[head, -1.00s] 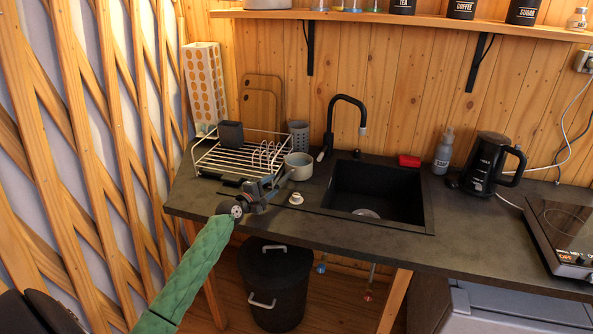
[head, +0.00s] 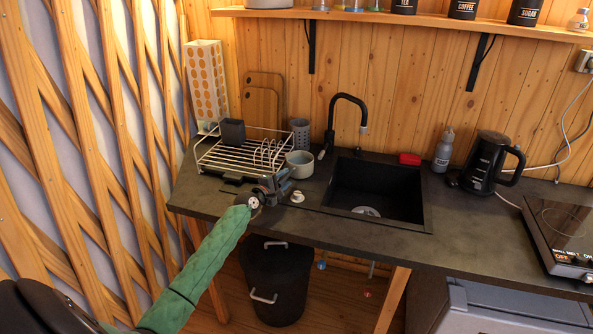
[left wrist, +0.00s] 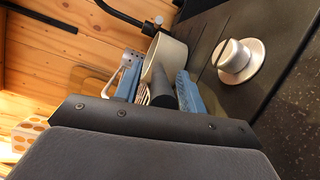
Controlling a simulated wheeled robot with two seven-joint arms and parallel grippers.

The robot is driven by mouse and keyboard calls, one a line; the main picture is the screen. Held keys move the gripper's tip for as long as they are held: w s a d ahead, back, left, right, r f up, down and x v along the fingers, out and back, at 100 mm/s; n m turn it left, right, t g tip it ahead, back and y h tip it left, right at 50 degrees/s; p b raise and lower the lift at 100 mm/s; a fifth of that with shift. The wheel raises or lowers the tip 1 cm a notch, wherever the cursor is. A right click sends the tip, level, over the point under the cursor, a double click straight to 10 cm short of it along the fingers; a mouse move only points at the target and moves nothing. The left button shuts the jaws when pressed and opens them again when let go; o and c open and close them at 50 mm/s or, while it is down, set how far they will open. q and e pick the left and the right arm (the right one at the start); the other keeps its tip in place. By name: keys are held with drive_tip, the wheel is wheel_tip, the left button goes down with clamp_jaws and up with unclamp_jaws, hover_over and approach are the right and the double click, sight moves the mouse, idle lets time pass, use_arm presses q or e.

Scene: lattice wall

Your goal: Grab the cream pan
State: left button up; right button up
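The cream pan (head: 299,164) stands on the dark counter just right of the dish rack, with its pale round side visible. In the left wrist view the pan (left wrist: 172,52) shows ahead, and its dark handle (left wrist: 160,88) points back between my two blue fingers. My left gripper (head: 284,183) is at the counter's front part, just in front of the pan. In the left wrist view the gripper (left wrist: 156,84) is open, with its fingers apart on either side of the handle. The head view hides most of the handle behind the gripper. My right gripper is not in view.
A wire dish rack (head: 240,155) with a dark cutlery holder stands left of the pan. A white round knob (head: 297,197) sits right of my gripper, also near it in the wrist view. The black sink (head: 375,190) and tap (head: 345,115) are to the right.

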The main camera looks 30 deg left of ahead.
use_arm(q)
clamp_jaws()
drive_tip(key=shift+r, duration=0.15)
